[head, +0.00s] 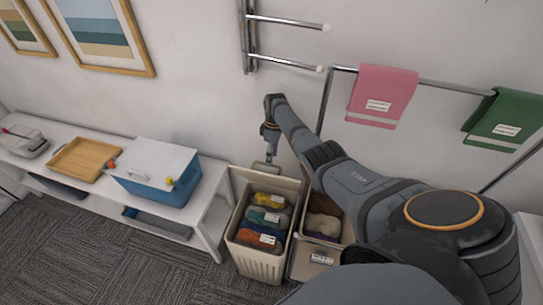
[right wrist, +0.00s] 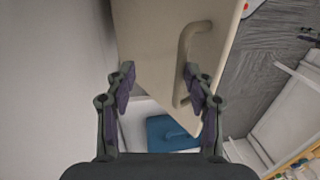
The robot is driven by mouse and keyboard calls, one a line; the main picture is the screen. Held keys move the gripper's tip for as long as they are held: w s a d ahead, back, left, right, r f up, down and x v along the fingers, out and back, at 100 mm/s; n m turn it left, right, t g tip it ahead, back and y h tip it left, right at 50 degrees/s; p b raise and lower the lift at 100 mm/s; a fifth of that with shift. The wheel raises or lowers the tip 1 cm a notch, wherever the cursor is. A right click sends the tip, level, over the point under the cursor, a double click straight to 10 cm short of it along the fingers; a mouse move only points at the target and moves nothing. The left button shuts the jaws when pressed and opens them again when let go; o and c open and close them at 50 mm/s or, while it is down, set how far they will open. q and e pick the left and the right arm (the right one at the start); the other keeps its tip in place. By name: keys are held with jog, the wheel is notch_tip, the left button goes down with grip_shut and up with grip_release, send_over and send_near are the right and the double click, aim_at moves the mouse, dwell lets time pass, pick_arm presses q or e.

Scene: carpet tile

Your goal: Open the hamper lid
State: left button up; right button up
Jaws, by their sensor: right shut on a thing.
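The beige ribbed hamper (head: 257,262) stands on the carpet by the wall. Its lid (head: 285,184) is raised upright at the back, so the yellow, teal and orange bundles inside show. My right gripper (head: 271,138) is at the top of the raised lid, by its handle (head: 265,166). In the right wrist view the lid (right wrist: 155,50) lies between and beyond the fingers of my right gripper (right wrist: 158,84), and the handle (right wrist: 189,60) is by the right fingertip. The gripper is shut on the lid; the exact contact is hard to see. My left gripper is out of view.
A second bin (head: 318,257) stands close right of the hamper, partly behind my right arm. A white bench (head: 209,190) with a blue cooler (head: 160,183) and a wooden tray (head: 84,160) stands left. Towel rails (head: 435,83) are on the wall. Carpet is free in front.

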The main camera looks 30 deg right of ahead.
jog(key=shift+s+d+f, duration=0.15)
jog(key=shift+d+f, duration=0.05)
jog(key=shift+f, duration=0.1)
notch_tip(320, 180, up, 8)
jog(key=w, duration=0.1)
jog(key=shift+d, duration=0.3)
jog(key=shift+w+d+f, duration=0.1)
